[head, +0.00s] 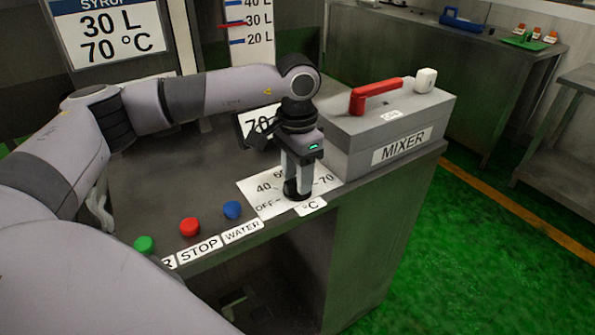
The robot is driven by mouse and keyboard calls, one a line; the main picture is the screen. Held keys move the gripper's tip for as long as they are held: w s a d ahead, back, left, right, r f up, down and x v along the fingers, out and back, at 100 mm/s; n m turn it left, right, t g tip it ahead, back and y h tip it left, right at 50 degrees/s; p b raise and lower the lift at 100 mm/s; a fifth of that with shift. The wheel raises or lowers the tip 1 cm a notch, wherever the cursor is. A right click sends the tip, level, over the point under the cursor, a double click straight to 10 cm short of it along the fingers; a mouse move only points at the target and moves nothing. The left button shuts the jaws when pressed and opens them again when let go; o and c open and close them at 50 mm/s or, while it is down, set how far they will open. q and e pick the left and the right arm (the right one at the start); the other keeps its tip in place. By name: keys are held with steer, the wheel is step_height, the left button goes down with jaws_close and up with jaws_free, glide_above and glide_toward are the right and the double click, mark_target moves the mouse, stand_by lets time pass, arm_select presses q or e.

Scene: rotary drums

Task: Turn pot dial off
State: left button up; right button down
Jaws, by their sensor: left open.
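The pot dial (297,191) is a dark round knob on a white scale plate (259,190) marked OFF, 40 and 70, with a °C label in front. My left gripper (297,187) points down over the dial, its fingers reaching to the knob. The fingers hide most of the dial, so I cannot tell where it points or whether they touch it. My right gripper is not in view.
Green (144,244), red (189,227) and blue (232,210) buttons line the counter's front edge, left of the dial. A grey MIXER box (390,125) with a red handle (375,94) stands right behind the dial. Green floor lies to the right.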

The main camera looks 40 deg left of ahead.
arm_select(q)
steer(key=shift+f, duration=0.1)
jaws_close()
